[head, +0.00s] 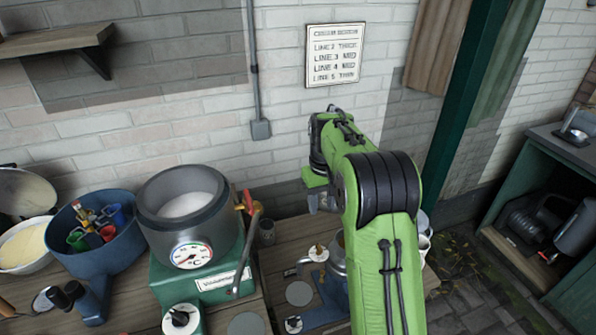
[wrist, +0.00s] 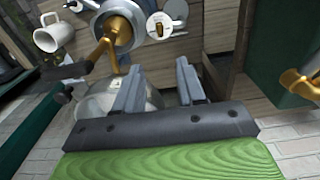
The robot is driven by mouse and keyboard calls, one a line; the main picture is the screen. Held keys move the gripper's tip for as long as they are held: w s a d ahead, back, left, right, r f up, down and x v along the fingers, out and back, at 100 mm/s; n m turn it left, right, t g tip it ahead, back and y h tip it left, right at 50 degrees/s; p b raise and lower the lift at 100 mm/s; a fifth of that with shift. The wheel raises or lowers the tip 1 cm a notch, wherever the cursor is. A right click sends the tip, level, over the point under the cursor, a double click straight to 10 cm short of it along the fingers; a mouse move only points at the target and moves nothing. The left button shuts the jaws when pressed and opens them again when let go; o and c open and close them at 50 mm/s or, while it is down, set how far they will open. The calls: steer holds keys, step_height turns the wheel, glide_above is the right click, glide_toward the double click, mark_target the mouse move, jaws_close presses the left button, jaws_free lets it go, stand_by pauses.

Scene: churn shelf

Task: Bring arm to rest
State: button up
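My green arm rises from the bottom of the head view, bends at its black elbow joint and reaches over the wooden bench. My gripper (head: 322,203) hangs below the arm's far end, partly hidden by the arm in the head view. In the wrist view, the two grey fingers of my gripper (wrist: 157,78) stand apart with nothing held between them. A shiny metal vessel (wrist: 90,107) lies beyond the left finger, and I cannot tell whether they touch.
A dark bowl with a dial (head: 190,225) stands on a green machine (head: 165,275). A blue tub (head: 98,240) holds coloured items. A lettered board (head: 335,55) hangs on the brick wall. A green post (head: 468,90) stands right of my arm. A white mug (wrist: 52,33) shows in the wrist view.

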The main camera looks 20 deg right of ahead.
steer(key=s+a+r+t, duration=0.1)
steer(key=s+a+r, duration=0.25)
steer(key=s, duration=0.35)
steer(key=s+a+r+t, duration=0.2)
steer(key=s+r, duration=0.2)
steer(key=s, duration=0.3)
steer(key=s+a+r+t, duration=0.1)
steer(key=s+a+r, duration=0.25)
steer(key=s, duration=0.35)
steer(key=s+f+t, duration=0.1)
steer(key=s+f, duration=0.1)
steer(key=s, duration=0.6)
steer(key=shift+s+a+f+t, duration=0.25)
steer(key=shift+a+t, duration=0.05)
